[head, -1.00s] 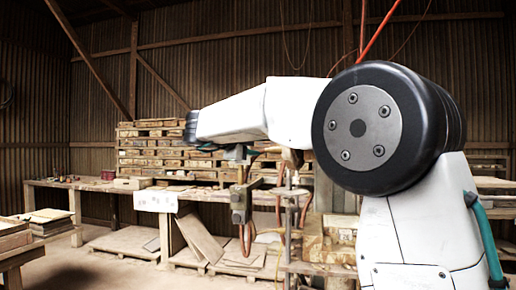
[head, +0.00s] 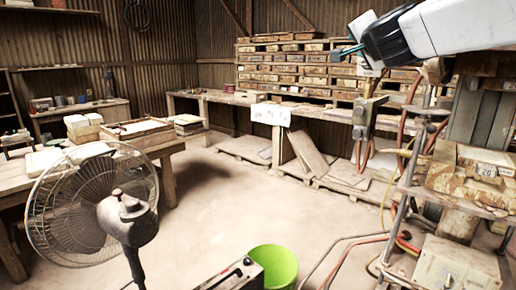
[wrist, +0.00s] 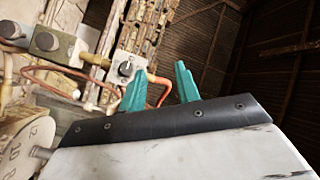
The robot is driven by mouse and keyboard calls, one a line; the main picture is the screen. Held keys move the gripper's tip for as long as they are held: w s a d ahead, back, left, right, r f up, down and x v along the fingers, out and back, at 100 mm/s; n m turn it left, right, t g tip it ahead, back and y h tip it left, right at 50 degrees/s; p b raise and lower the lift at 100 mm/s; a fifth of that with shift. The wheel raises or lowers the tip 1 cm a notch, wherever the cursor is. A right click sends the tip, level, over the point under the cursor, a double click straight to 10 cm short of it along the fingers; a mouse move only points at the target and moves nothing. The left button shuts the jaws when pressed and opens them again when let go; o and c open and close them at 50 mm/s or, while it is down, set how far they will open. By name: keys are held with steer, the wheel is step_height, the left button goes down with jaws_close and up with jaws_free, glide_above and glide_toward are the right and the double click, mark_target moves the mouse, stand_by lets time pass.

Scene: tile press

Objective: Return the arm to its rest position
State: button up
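My arm reaches in from the upper right of the head view, white with a dark wrist. My gripper (head: 345,50) points left, its teal fingers small against the stacked wooden boards. In the wrist view my gripper (wrist: 160,88) shows two teal fingers standing apart with nothing between them, so it is open and empty. Pipe fittings and a valve (head: 362,112) stand below and beyond it in the head view. In the wrist view, fittings (wrist: 45,42) and orange hoses show to the left of the fingers; I cannot tell how far off they are.
A fan (head: 90,205) stands front left, before a wooden table (head: 165,148) bearing tiles. A green bucket (head: 274,266) is at the bottom middle. At right, a metal rack (head: 475,198) holds boxes, with hoses (head: 345,262) on the floor. The central floor (head: 235,195) is clear.

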steer(key=s+a+f+n+g+y, duration=0.25)
steer(key=s+f+n+g, duration=0.2)
steer(key=s+f, duration=0.45)
steer(key=s+a+f+n+g+y, duration=0.25)
steer(key=s+f+n+g, duration=0.2)
steer(key=s+f, duration=0.45)
steer(key=s+d+f+n+g+h, duration=0.1)
steer(key=s+d+f+g, duration=0.2)
steer(key=s+f, duration=0.5)
steer(key=s+d+f+n+g+h, duration=0.2)
steer(key=s+f, duration=0.5)
steer(key=s, duration=0.6)
steer(key=d+g, duration=0.1)
steer(key=g, duration=0.1)
steer(key=shift+s+d+f+g, duration=0.35)
steer(key=shift+d+g, duration=0.05)
